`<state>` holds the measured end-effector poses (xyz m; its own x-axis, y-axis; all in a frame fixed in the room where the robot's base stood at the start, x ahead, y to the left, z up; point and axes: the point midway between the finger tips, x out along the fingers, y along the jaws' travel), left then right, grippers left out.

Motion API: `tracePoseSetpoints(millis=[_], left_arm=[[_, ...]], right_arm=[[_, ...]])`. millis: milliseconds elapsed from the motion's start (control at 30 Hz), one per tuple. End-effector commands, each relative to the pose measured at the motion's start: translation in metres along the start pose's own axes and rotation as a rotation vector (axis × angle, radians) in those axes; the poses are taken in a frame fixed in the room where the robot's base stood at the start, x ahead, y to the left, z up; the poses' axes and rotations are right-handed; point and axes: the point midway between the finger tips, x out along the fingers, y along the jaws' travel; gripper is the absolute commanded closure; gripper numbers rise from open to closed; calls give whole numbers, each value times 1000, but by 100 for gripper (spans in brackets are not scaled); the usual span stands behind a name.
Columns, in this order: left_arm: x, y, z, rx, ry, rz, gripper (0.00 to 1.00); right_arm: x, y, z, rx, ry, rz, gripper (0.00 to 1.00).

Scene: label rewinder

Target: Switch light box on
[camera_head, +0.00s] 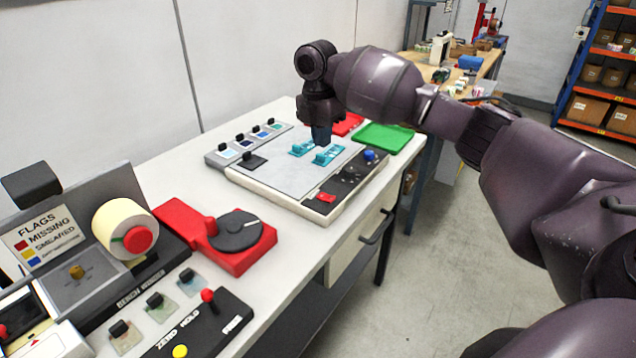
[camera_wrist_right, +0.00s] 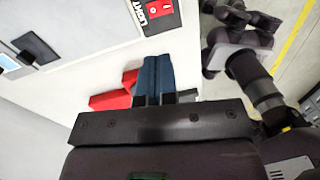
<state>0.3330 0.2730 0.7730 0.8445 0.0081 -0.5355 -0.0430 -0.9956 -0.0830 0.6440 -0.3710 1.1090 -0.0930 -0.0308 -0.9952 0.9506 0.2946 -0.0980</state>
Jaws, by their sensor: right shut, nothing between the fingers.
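The light box (camera_head: 285,178) is a pale flat panel with a white frame on the bench. A red switch (camera_head: 326,197) sits at its front corner. In the right wrist view the red switch (camera_wrist_right: 160,12) shows at the top edge beside a black label reading LIGHT, partly cut off. My right gripper (camera_head: 321,135) is above the panel, near the teal pieces (camera_head: 325,156), and points down. In the wrist view its blue fingers (camera_wrist_right: 153,75) are together with nothing between them, apart from the switch. My left gripper is not seen.
Black and blue knobs (camera_head: 370,155) sit on the box's right strip. A green tray (camera_head: 384,138) is behind.

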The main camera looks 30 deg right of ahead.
Motion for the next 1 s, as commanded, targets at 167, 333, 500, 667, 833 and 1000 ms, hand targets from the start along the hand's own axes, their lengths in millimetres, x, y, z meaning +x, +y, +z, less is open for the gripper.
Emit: tracePoseSetpoints(millis=[167,333,500,667,833,1000], left_arm=[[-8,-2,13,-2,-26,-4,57],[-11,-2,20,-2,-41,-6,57],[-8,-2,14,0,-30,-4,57],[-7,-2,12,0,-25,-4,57],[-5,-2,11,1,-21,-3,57],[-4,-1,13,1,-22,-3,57]], right_arm=[[-1,-6,1,-77,-5,-32,100],[-1,-5,1,-94,-6,-30,100],[-1,-5,1,-93,-6,-29,100],[3,-5,1,-92,-6,-29,100],[21,-6,1,-92,-6,-31,100],[51,-7,1,-92,-5,-32,100]])
